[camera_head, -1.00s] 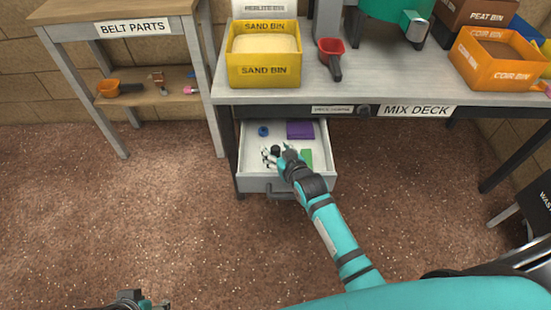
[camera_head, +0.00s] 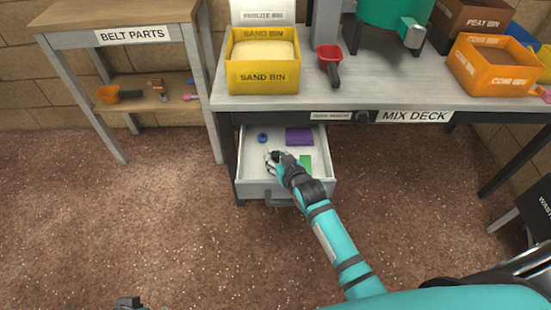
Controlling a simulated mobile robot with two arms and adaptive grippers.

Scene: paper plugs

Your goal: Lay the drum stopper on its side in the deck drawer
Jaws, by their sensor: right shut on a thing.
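The deck drawer (camera_head: 245,180) is pulled open under the mix deck. My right gripper (camera_head: 271,160) reaches into it from the front right, its fingers low over the drawer floor. It is shut on a small dark thing (camera_head: 277,155), which looks like the drum stopper. The fingers and wrist hide most of it, so I cannot tell its tilt or whether it touches the drawer floor. My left gripper (camera_head: 128,302) is cut off at the bottom left edge; I cannot tell its jaw state.
In the drawer lie a blue ring (camera_head: 262,138), a purple block (camera_head: 299,137) and a green piece (camera_head: 305,164). The belt parts table stands left.

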